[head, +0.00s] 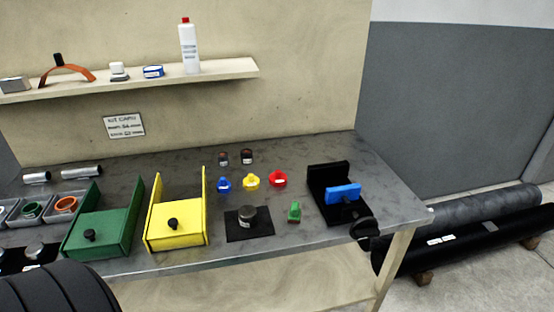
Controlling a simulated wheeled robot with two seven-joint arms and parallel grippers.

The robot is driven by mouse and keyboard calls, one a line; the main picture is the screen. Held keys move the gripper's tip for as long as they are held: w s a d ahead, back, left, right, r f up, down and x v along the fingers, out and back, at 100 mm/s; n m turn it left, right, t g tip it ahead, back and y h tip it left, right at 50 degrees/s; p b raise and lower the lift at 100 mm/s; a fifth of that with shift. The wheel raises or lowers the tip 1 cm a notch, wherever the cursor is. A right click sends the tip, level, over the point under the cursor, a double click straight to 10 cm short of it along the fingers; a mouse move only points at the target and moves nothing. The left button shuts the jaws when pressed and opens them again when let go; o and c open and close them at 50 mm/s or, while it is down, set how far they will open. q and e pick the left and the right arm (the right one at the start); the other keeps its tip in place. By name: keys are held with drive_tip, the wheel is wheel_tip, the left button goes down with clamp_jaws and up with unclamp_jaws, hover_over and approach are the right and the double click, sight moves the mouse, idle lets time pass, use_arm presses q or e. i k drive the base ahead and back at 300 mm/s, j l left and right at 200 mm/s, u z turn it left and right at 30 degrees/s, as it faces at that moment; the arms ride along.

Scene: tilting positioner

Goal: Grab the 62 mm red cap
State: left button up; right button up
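A red cap (278,179) stands on the grey workbench, right of a yellow cap (251,181) and a blue cap (224,184) of similar shape. It has a pale label on its front; I cannot read a size on it. Nothing covers it or touches it. A green piece (294,212) stands in front of it, nearer the bench's front edge. Neither of my grippers is in view.
A black fixture with a blue block (343,193) stands right of the caps. A round dark part on a black plate (239,235), a yellow box (177,238) and a green box (98,246) lie left. Two small dark-topped jars (247,157) stand behind.

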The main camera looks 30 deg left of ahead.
sight(278, 178)
drive_tip(key=i+j+u, duration=1)
